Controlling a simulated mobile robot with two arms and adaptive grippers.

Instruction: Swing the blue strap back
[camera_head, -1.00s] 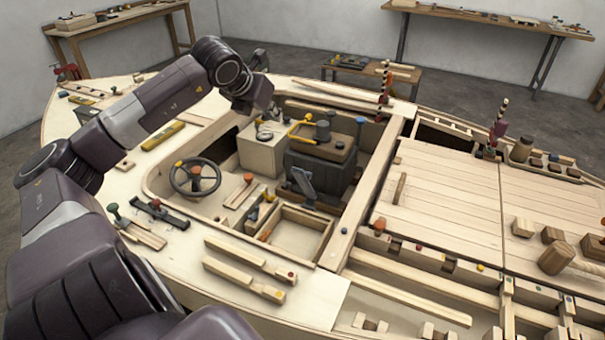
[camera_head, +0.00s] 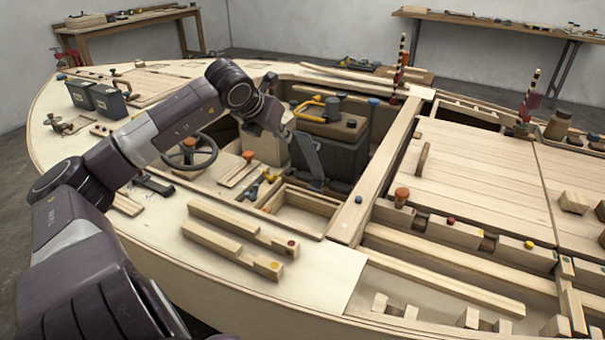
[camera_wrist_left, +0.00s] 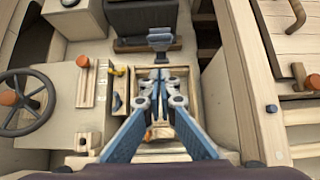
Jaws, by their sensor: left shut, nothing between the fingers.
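My right gripper is not in view.
A steering wheel (camera_head: 190,153) stands left of the well. An open wooden tray (camera_head: 303,208) lies in front of the strap. A yellow handle (camera_head: 308,106) and a blue knob (camera_head: 374,102) are behind it. A wooden beam (camera_head: 358,212) bounds the well at right.

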